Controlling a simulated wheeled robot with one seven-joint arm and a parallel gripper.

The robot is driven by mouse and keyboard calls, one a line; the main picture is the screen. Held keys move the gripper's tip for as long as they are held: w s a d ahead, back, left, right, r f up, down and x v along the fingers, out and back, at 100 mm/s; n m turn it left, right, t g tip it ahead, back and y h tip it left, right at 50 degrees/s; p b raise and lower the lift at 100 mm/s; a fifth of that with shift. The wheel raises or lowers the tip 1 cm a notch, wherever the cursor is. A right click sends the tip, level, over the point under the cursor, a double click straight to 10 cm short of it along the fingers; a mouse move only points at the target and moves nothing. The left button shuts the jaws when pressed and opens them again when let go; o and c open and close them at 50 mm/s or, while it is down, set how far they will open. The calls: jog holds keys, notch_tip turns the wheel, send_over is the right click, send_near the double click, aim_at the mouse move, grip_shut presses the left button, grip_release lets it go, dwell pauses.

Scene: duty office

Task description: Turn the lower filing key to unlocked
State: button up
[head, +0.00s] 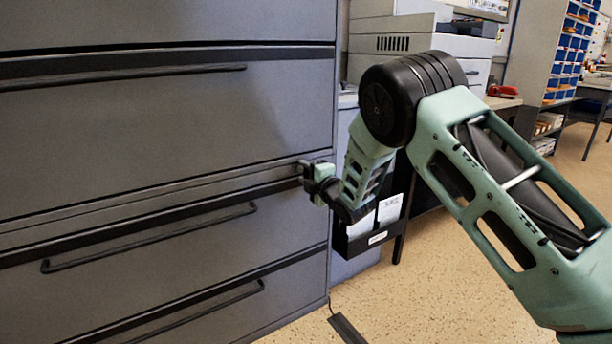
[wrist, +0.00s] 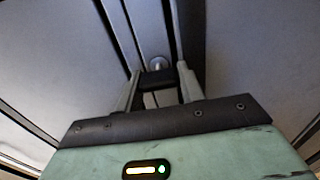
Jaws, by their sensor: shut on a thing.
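The grey filing cabinet (head: 190,115) fills the left of the head view, with its front also in the wrist view (wrist: 62,50). My gripper (head: 308,172) is at the cabinet's right edge, on the rail between two drawers. In the wrist view my gripper (wrist: 158,74) has its fingers on either side of a dark key head (wrist: 157,79) and is shut on it. A round metal lock (wrist: 158,62) shows just beyond the key. The key is hidden by my gripper in the head view, and its turn angle is hard to tell.
Long dark drawer handles (head: 150,238) stick out from the cabinet front below and left of my gripper. A black holder with papers (head: 377,238) hangs right of the cabinet. A printer (head: 400,42) stands behind. The speckled floor (head: 440,290) at right is open.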

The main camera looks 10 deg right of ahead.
dwell(0.4)
jog(key=o, duration=1)
jog(key=shift+s, duration=0.1)
jog(key=p+v, duration=0.3)
jog(key=v, duration=1.4)
jog(key=shift+s, duration=0.1)
